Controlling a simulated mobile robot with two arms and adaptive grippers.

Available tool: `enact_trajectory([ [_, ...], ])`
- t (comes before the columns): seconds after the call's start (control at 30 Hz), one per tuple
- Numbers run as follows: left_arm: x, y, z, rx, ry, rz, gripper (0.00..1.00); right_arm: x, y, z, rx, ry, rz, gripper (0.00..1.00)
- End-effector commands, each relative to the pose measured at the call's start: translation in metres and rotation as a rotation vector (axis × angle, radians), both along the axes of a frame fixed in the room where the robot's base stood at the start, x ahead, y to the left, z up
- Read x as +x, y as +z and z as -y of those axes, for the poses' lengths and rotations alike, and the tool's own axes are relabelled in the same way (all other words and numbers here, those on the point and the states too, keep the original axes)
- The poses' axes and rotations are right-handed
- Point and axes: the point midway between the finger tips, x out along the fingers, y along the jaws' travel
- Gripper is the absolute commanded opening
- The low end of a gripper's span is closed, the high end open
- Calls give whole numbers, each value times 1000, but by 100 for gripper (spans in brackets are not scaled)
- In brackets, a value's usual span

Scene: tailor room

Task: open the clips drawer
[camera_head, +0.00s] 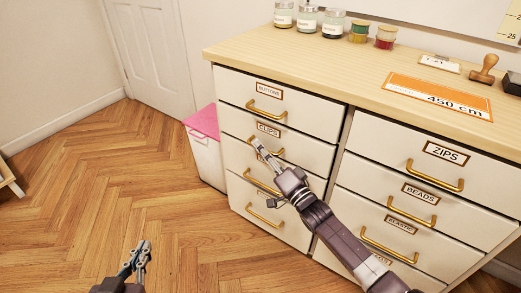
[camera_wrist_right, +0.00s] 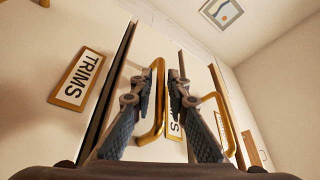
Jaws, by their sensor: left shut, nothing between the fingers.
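The clips drawer (camera_head: 305,150) is the second one down in the left column, with its label (camera_head: 268,130) above a brass handle. Its front looks about flush with its neighbours. My right gripper (camera_head: 262,149) is at this handle, partly covering it. In the right wrist view the brass handle (camera_wrist_right: 158,118) passes between the fingers of my right gripper (camera_wrist_right: 161,78); I cannot tell whether they press on it. The label behind the right finger is partly hidden. My left gripper (camera_head: 143,252) is low over the floor, shut and empty, away from the cabinet.
The buttons drawer (camera_head: 310,112) is above, and the trims label (camera_wrist_right: 81,79) marks the drawer below. The zips drawer (camera_head: 400,147) heads the right column. A pink-lidded bin (camera_head: 206,155) stands left of the cabinet. Jars and a stamp (camera_head: 484,70) stand on top.

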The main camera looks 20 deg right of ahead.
Motion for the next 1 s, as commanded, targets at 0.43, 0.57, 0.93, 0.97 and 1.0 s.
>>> enact_trajectory([
  [0.43, 3, 6, 2, -7, -2, 29, 0, 4, 1, -1, -1, -1, -1, 7],
  [0.57, 3, 6, 2, -7, -2, 29, 0, 4, 1, -1, -1, -1, -1, 0],
  [0.93, 3, 6, 2, -7, -2, 28, 0, 4, 1, -1, -1, -1, -1, 0],
  [0.97, 3, 6, 2, -6, -2, 26, 0, 4, 1, -2, -1, -1, -1, 0],
  [1.0, 3, 6, 1, -6, -2, 22, 0, 3, 1, -2, 0, -1, -1, 0],
])
